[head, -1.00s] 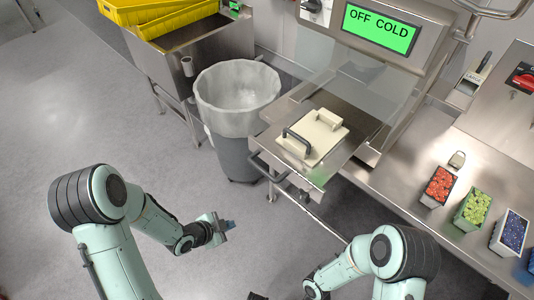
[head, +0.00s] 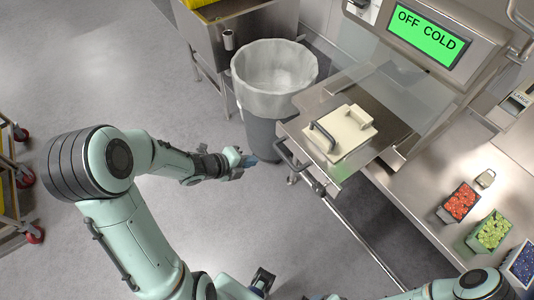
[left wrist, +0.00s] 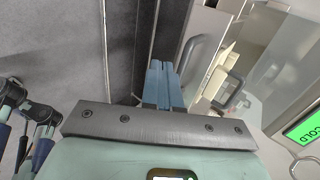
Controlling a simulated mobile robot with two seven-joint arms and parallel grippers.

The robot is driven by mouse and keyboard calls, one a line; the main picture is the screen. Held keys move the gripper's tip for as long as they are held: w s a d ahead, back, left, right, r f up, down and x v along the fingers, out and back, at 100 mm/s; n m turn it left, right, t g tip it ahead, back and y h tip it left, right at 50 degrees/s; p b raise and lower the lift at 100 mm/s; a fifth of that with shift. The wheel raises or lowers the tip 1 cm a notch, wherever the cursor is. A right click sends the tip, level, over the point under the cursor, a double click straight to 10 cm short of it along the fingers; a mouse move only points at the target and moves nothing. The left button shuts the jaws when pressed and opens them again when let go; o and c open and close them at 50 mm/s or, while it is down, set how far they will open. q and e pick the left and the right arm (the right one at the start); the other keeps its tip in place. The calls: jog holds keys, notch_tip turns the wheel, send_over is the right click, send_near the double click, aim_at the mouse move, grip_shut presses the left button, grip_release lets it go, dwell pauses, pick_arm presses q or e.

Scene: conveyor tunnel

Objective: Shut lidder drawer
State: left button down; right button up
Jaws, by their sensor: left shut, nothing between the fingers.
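The lidder drawer (head: 330,172) is pulled out below the machine with the green "OFF COLD" display. A beige plate with a dark handle (head: 349,134) sits in it. A grey bar handle (head: 292,160) runs along the drawer's front. My left gripper (head: 247,160) is shut and empty, left of the bar handle and apart from it. In the left wrist view its blue fingertips (left wrist: 161,84) are together, with the drawer's bar handle (left wrist: 190,58) just beyond to the right. My right gripper (head: 262,280) is low in the head view; its blue fingers look apart in the left wrist view (left wrist: 24,135).
A lined waste bin (head: 272,85) stands just behind and left of the drawer. Punnets of red (head: 458,203), green (head: 490,232) and blue fruit (head: 522,264) stand on the steel counter at right. A wheeled rack (head: 10,185) is at far left. The floor between is clear.

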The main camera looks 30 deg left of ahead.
pick_arm(q)
jog(key=w+d+f, duration=0.1)
jog(key=w+d, duration=0.1)
jog(key=w, duration=0.4)
jog(key=shift+d, duration=0.2)
